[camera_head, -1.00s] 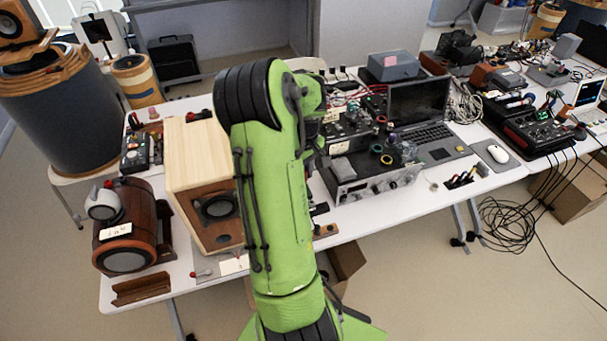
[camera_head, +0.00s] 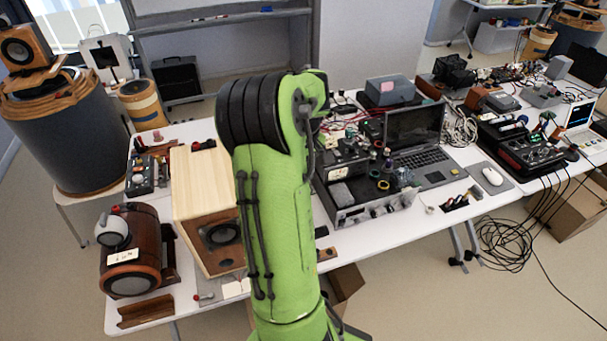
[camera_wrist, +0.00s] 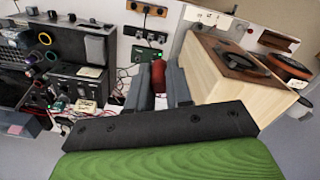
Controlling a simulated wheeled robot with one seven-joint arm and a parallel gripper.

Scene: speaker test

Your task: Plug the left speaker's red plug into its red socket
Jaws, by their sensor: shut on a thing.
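My gripper (camera_wrist: 161,80) shows in the wrist view, its two grey fingers closed on a red plug (camera_wrist: 158,74). In the head view my green arm hides the gripper and the plug. The pale wooden speaker (camera_head: 192,205) stands left of my arm, and in the wrist view it is on the right (camera_wrist: 212,72). A dark red-brown round speaker (camera_head: 144,250) lies farther left. I cannot tell which fitting is the red socket.
A grey amplifier (camera_head: 365,200) and a laptop (camera_head: 435,150) are right of my arm. A small red-tipped piece (camera_head: 198,297) and a white card (camera_head: 236,288) lie near the front edge. The wooden speaker stands close beside the gripper.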

